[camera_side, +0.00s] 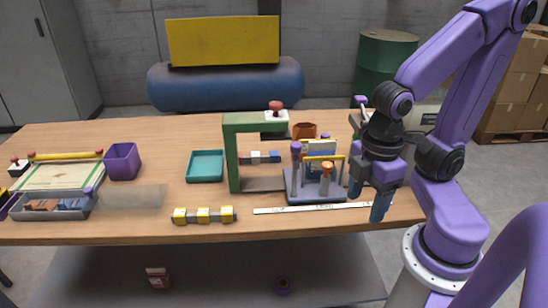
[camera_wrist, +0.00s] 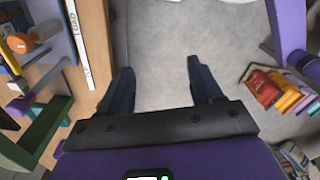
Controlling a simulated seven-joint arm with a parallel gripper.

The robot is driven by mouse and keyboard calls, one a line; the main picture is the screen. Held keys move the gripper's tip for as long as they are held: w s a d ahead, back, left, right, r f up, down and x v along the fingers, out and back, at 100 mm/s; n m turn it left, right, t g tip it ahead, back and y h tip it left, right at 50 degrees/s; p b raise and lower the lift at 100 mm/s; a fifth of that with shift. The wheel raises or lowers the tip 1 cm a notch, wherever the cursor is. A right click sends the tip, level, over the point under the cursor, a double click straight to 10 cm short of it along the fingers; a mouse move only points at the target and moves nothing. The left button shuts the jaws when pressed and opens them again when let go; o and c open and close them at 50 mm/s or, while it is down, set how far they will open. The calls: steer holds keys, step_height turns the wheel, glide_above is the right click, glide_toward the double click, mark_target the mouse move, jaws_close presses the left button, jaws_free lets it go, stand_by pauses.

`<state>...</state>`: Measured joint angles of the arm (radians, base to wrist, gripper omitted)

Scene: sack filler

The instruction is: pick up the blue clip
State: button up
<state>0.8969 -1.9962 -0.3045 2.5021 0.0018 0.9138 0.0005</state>
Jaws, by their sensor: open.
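My gripper (camera_side: 378,205) hangs at the right end of the table, fingers pointing down near its front edge. In the wrist view my gripper (camera_wrist: 160,74) is open, with two dark blue fingers apart and nothing between them; grey floor shows beyond. I cannot make out a blue clip for sure. A grey tray (camera_side: 72,214) at the table's far left holds small brown and bluish pieces, too small to identify, far from my gripper.
A green press frame (camera_side: 232,160) and a grey tool rack (camera_side: 315,198) stand left of my gripper. A white ruler-like strip (camera_side: 300,209) lies in front. A teal tray (camera_side: 205,166), purple bin (camera_side: 122,161) and yellow-grey block row (camera_side: 204,215) lie further left.

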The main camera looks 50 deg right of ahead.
step_height(320, 180, up, 12)
steer(key=w+a+r+m, duration=0.1)
steer(key=w+a+r, duration=0.1)
steer(key=w, duration=0.5)
steer(key=w+a+r, duration=0.1)
steer(key=w, duration=0.6)
steer(key=m, duration=0.3)
glide_above(274, 153)
step_height(274, 153, down, 4)
step_height(274, 153, down, 21)
steer(key=shift+s+f, duration=0.15)
steer(key=shift+f, duration=0.05)
steer(key=shift+w+f, duration=0.2)
steer(key=shift+f, duration=2.9)
